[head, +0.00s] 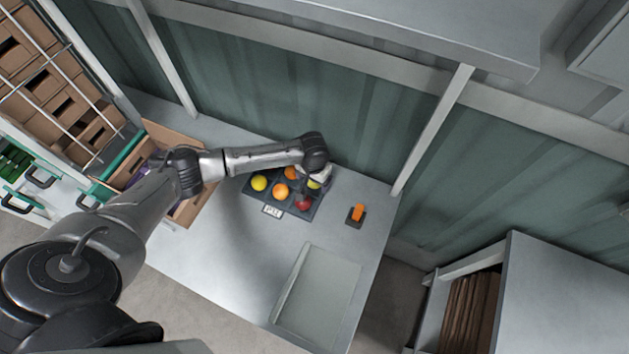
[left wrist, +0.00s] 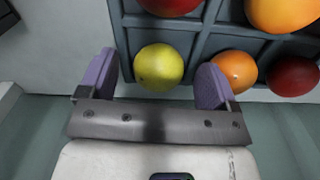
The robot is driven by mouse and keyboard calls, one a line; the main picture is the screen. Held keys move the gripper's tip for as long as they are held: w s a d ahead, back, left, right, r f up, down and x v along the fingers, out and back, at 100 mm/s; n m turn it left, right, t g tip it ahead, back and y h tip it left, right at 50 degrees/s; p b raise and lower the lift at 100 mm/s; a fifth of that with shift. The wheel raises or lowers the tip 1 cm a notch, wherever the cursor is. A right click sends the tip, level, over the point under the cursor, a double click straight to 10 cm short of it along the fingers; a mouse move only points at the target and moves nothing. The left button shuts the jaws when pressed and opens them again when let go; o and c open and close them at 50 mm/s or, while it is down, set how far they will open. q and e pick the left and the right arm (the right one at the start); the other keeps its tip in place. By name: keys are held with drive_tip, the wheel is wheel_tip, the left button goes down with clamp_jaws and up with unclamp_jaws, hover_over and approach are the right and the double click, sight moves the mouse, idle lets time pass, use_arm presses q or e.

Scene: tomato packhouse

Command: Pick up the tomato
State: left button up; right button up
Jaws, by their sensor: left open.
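Several tomatoes sit in a dark compartment tray (head: 248,187) on the grey table. In the head view I see a yellow tomato (head: 259,183), an orange tomato (head: 280,191) and a red tomato (head: 303,204). My left gripper (head: 318,178) is over the tray's far right part and hides some of it. In the left wrist view the open left gripper (left wrist: 154,82) has a yellow tomato (left wrist: 158,66) between its two purple pads, with gaps on both sides. An orange tomato (left wrist: 237,71) lies just beside the right pad. My right gripper is not in view.
A small dark block with an orange top (head: 357,213) stands right of the tray. A shallow grey tray (head: 318,292) lies at the table's front right. An open cardboard box (head: 184,213) stands on the left. A green wall runs behind the table.

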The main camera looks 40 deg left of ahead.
use_arm(q)
drive_tip(key=shift+f, duration=0.5)
drive_tip(key=shift+c, duration=0.3)
drive_tip(key=c, duration=0.7)
drive_tip(key=shift+c, duration=0.2)
drive_tip(key=shift+r, duration=0.5)
drive_tip(key=r, duration=0.2)
drive_tip(key=d+r, duration=0.1)
drive_tip(key=shift+w+r+p, duration=0.25)
drive_tip(key=shift+r+p, duration=0.15)
drive_tip(key=w+d+r, duration=0.5)
drive_tip(key=d+r, duration=0.1)
drive_tip(key=d, duration=0.3)
drive_tip(key=shift+d+r, duration=0.15)
